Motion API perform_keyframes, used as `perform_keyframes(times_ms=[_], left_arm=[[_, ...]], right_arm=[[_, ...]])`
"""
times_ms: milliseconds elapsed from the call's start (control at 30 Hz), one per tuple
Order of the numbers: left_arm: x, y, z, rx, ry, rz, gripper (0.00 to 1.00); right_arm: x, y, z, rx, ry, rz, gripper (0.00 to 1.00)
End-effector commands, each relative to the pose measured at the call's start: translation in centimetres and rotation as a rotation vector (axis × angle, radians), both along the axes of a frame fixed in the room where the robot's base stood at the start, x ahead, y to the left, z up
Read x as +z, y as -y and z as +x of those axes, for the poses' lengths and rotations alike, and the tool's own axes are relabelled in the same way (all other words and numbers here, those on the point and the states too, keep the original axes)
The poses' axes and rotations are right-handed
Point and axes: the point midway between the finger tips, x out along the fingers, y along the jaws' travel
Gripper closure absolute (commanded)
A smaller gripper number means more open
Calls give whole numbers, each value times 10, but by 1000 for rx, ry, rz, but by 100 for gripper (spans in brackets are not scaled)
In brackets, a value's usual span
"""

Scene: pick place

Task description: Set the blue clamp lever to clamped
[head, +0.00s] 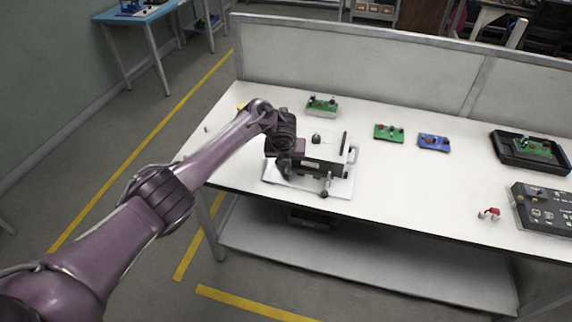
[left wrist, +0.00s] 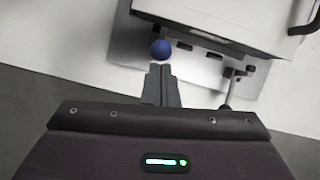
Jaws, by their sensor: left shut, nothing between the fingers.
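The blue ball knob of the clamp lever (left wrist: 160,48) is at the top centre of the left wrist view, beside the fixture's edge. Its lever arm is hidden, so I cannot tell its angle. My left gripper (left wrist: 160,70) is shut and empty, with its fingertips just below the knob in that view. I cannot tell whether they touch it. In the head view my left arm reaches over the white fixture plate (head: 338,187), and the gripper's dark body covers part of the fixture. The blue knob cannot be made out there. My right gripper is not in view.
Another lever with a dark knob (head: 323,194) stands at the plate's front edge; it also shows in the left wrist view (left wrist: 225,107). Green boards (head: 388,133), a blue board (head: 433,142) and a black tray (head: 509,157) lie farther right. The table's middle front is clear.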

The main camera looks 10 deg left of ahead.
Motion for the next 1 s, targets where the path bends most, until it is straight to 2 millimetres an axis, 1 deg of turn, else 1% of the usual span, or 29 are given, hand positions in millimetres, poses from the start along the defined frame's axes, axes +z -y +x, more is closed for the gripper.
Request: perform_keyframes(times_ms=[33,233,767,867,1000], left_arm=[[2,1,3,3,8,-3,100],[3,1,5,3,8,-3,100],[3,0,4,3,4,-3,100],[12,-1,4,3,5,-2,100],[35,-1,4,4,7,-3,100]], right_arm=[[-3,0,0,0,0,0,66],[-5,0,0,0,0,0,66],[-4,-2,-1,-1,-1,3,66],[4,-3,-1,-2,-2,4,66],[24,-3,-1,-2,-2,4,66]])
